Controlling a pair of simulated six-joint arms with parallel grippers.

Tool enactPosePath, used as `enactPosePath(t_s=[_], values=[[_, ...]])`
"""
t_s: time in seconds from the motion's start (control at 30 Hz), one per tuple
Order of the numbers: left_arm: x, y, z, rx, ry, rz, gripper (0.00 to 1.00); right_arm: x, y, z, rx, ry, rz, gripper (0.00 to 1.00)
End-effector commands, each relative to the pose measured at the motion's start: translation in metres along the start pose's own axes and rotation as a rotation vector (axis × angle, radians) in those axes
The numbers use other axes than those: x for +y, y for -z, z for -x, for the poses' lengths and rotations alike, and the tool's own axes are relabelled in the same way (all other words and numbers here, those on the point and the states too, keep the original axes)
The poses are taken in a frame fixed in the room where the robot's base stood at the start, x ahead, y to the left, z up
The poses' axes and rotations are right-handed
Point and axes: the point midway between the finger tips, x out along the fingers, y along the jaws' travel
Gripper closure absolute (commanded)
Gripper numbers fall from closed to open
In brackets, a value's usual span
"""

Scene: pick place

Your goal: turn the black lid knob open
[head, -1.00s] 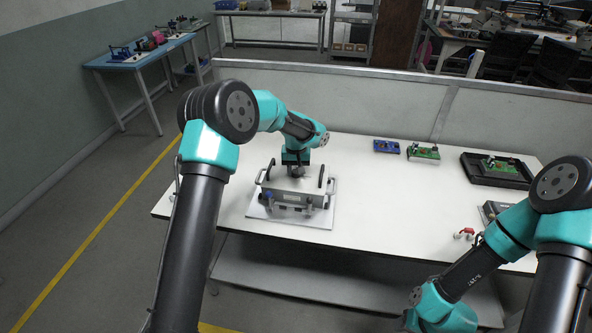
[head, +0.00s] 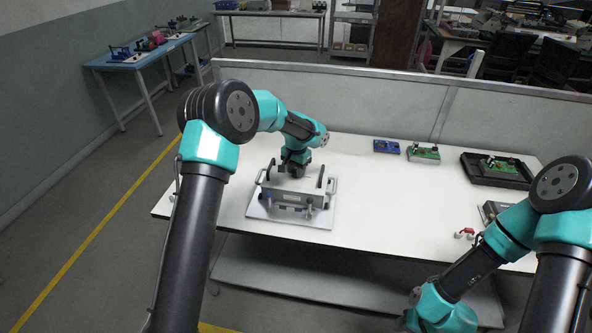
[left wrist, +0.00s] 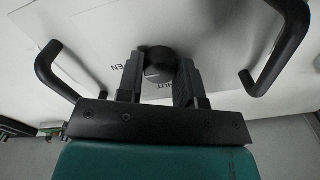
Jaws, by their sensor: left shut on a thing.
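The black lid knob (left wrist: 158,65) shows in the left wrist view as a dark round knob on a white lid plate (left wrist: 215,30). Printed letters beside it end in "EN" at the left and "HUT" just below it. My left gripper (left wrist: 162,78) is shut on the knob, with one finger on each side. In the head view my left gripper (head: 291,170) is over the grey box (head: 290,198), and it hides the knob there. My right gripper is out of sight; only my right arm shows at the lower right.
Black handles (left wrist: 280,50) rise on both sides of the lid. The box sits on a white board on the white table (head: 390,220). A blue fixture (head: 386,146), a green board (head: 424,153) and a black tray (head: 495,170) lie to the right. The table's middle is clear.

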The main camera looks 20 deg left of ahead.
Motion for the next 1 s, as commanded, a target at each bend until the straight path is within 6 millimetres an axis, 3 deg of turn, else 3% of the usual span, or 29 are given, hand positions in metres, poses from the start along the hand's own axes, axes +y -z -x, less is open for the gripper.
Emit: enactPosePath(t_s=[0.27, 0.3, 0.57, 0.83, 1.0], values=[[0.0, 0.0, 0.0, 0.001, 0.0, 0.0, 0.9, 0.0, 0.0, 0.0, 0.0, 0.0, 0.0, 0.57], [0.0, 0.0, 0.0, 0.001, 0.0, 0.0, 0.65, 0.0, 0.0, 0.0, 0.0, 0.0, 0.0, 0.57], [0.0, 0.0, 0.0, 0.0, 0.0, 0.001, 0.41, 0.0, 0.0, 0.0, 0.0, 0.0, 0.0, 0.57], [0.0, 0.0, 0.001, 0.0, 0.0, 0.001, 0.41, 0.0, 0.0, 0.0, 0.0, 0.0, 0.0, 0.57], [0.0, 0.001, 0.012, 0.001, 0.001, 0.001, 0.41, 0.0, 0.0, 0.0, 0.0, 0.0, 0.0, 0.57]])
